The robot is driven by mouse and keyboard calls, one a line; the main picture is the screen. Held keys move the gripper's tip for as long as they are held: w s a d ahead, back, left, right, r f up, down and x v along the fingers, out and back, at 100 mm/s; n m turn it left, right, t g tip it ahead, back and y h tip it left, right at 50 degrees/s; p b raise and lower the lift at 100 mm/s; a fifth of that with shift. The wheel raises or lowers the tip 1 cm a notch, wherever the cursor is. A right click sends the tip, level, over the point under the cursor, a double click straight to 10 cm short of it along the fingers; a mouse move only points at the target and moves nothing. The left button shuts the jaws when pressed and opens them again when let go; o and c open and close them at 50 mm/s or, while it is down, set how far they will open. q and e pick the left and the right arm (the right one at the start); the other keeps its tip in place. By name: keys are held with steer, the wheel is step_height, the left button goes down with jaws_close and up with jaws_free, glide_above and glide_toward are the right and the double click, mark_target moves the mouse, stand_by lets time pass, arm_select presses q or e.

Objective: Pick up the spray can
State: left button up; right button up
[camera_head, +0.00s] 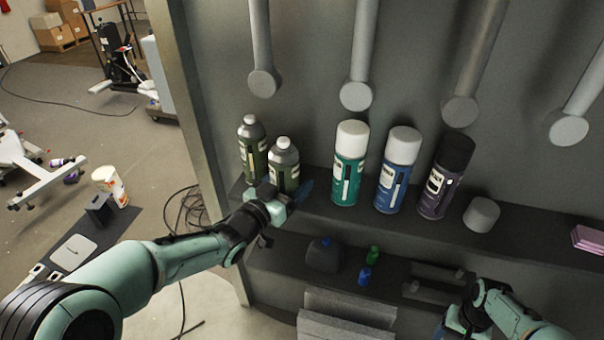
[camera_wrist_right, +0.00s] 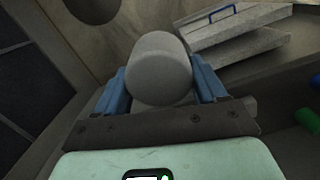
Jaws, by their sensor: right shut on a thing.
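Three spray cans stand upright on the upper shelf in the head view: a teal can with a white cap (camera_head: 349,165), a blue can with a white cap (camera_head: 397,170) and a dark purple can with a black cap (camera_head: 444,178). My right gripper (camera_wrist_right: 162,88) is shut on a grey rounded cylinder (camera_wrist_right: 158,62), between its blue fingers in the right wrist view; whether it is a spray can cannot be told. My left gripper (camera_head: 292,194) is in front of two silver-topped bottles (camera_head: 284,165), left of the teal can; its opening is unclear.
A grey short cylinder (camera_head: 481,214) and a pink stack (camera_head: 589,240) are on the upper shelf (camera_head: 535,240). Below are a dark container (camera_head: 324,255) and small green and blue items (camera_head: 365,275). Grey pegs (camera_head: 356,95) stick out above the cans.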

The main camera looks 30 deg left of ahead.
arm_select(q)
steer(key=s, duration=1)
steer(key=shift+s+a+b, duration=0.35)
steer(key=shift+a+b, duration=0.1)
steer(key=shift+o, duration=1.3)
steer(key=c, duration=0.4)
